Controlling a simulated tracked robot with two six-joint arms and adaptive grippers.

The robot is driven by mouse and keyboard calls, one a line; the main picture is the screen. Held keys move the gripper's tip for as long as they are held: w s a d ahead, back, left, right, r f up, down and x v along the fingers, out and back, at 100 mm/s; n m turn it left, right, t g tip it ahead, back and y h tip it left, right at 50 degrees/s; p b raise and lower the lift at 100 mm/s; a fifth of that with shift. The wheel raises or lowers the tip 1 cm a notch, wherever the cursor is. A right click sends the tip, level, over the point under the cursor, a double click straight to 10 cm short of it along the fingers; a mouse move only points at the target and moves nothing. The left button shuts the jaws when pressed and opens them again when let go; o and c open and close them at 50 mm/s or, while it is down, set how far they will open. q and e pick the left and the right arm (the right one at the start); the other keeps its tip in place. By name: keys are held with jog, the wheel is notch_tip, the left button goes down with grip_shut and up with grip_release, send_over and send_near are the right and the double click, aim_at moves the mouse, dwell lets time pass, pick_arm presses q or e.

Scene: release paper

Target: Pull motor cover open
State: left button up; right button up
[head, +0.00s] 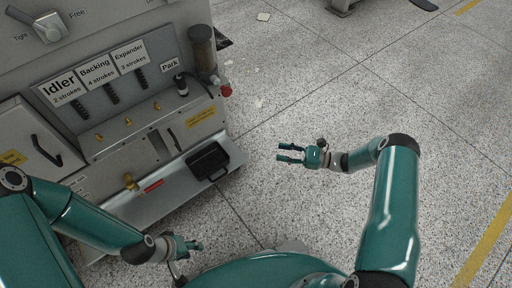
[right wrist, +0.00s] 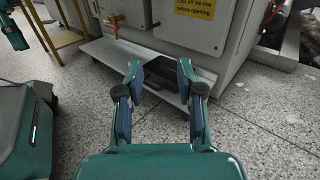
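The grey machine (head: 130,100) stands at the left in the head view. A panel with a black slanted handle (head: 46,150) is on its left front and looks closed. Another front panel carries a yellow warning label (head: 201,117), also seen in the right wrist view (right wrist: 195,8). I cannot tell which panel is the motor cover. My right gripper (head: 281,152) is open and empty over the floor, right of the machine and apart from it; its spread fingers show in the right wrist view (right wrist: 161,72). My left gripper (head: 199,245) is low, in front of the machine's ledge, its fingers too small to judge.
A black tray (head: 207,161) sits on the low ledge (head: 165,195) along the machine's front. A brass valve (head: 130,182) and a red knob (head: 226,91) stick out from the machine. The speckled floor (head: 300,75) to the right is mostly clear.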

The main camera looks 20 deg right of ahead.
jog(key=b+x, duration=0.1)
jog(key=x, duration=0.9)
grip_shut()
jog(key=c, duration=0.7)
grip_release()
jog(key=o, duration=0.7)
jog(key=v, duration=1.2)
